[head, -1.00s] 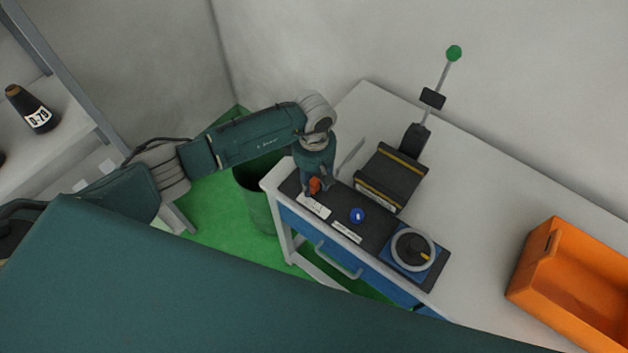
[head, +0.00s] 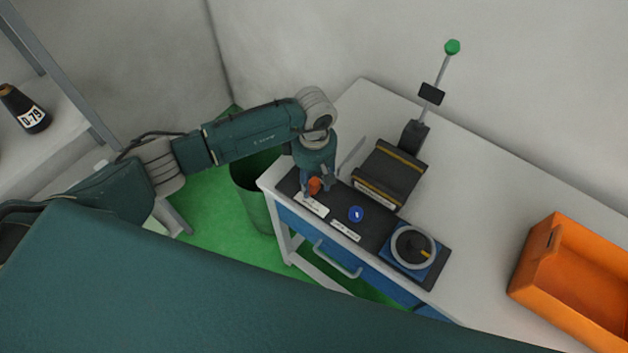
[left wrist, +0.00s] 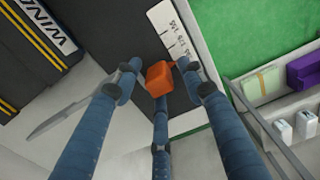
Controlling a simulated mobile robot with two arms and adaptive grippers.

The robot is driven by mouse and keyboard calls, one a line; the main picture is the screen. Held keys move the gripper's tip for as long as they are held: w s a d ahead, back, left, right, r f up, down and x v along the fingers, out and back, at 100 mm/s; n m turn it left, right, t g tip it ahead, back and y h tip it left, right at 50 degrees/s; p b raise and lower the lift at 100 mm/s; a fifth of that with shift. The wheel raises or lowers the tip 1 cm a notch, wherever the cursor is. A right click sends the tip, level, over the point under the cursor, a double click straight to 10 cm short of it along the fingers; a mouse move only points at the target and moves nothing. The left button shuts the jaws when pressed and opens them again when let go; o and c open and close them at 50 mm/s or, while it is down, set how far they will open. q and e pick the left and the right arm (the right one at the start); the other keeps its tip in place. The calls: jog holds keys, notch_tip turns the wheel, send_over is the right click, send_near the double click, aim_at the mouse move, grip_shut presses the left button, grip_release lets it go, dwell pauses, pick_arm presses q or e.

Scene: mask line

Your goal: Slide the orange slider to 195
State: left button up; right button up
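The orange slider (head: 314,186) sits on the dark panel at the left end of the bench, beside a white scale plate (head: 312,204). In the left wrist view the slider (left wrist: 160,78) is a small orange block, with the printed scale (left wrist: 176,40) just beyond it; the numbers are small and partly hidden. My left gripper (head: 316,184) points down over the slider. In the left wrist view its fingers (left wrist: 158,82) are spread around the slider, with a gap on the left side; the right fingertip is very close, contact unclear. My right gripper is not in view.
A blue button (head: 356,214) and a dial (head: 413,248) lie to the right on the panel. A black box (head: 390,174) and a green-topped lever (head: 452,47) stand behind. An orange crate (head: 535,262) is at right, a green bin (head: 252,200) left of the bench.

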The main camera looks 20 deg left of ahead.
aim_at(314, 181)
pick_arm(q)
jog(key=shift+r, duration=0.2)
notch_tip(314, 181, up, 12)
jog(key=shift+f, duration=0.2)
dwell(0.6)
